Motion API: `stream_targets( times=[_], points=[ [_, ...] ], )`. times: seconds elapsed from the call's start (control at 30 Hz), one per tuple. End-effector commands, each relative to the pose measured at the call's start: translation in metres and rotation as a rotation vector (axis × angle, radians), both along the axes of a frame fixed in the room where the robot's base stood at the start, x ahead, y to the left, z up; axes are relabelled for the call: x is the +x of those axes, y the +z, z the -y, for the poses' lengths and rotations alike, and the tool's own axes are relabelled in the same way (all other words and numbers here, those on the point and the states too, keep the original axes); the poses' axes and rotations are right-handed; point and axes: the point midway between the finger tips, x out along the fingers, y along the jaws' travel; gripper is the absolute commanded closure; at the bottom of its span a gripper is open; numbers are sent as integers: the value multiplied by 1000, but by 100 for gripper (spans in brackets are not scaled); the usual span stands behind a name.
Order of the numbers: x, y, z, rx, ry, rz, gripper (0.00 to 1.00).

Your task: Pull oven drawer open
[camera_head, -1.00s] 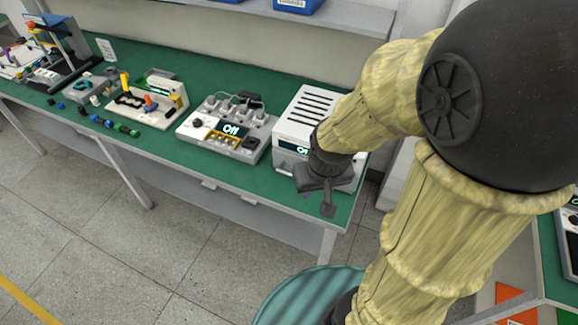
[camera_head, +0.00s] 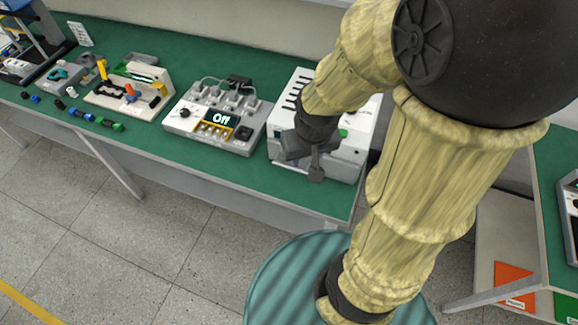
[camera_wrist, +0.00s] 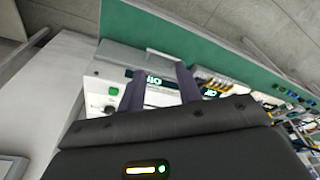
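The oven (camera_head: 357,137) is a white box with dark slots on top, at the right end of the green bench. My gripper (camera_head: 316,172) is in front of it and hides part of its front in the head view. In the wrist view the oven front shows upside down, with a lit display (camera_wrist: 152,82) between my two dark fingers. The drawer front (camera_wrist: 122,57) looks shut, with a pale bar handle (camera_wrist: 165,55) just beyond the fingertips. My gripper (camera_wrist: 161,69) also shows there, fingers apart and nothing visibly held. Contact with the handle cannot be told.
A grey power box (camera_head: 213,125) with cables and an "Off" display stands left of the oven. Further left are a fixture board (camera_head: 128,92) and small coloured parts (camera_head: 82,115). The green bench (camera_head: 150,143) ends just right of the oven. Floor in front is open.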

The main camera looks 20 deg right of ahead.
Motion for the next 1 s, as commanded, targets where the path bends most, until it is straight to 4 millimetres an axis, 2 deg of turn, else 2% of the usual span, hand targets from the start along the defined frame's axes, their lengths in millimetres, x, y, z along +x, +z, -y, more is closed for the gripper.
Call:
stream_targets(
  times=[0.17,0.27,0.6,0.8,1.0],
  points=[
    [5,-35,-17,-30,35,-110,66],
    [7,-63,-29,-79,59,-196,66],
    [9,-154,-58,-408,142,-389,66],
    [14,-195,-68,-683,193,-389,66],
    [28,-222,-84,-980,254,-277,66]
  ],
)
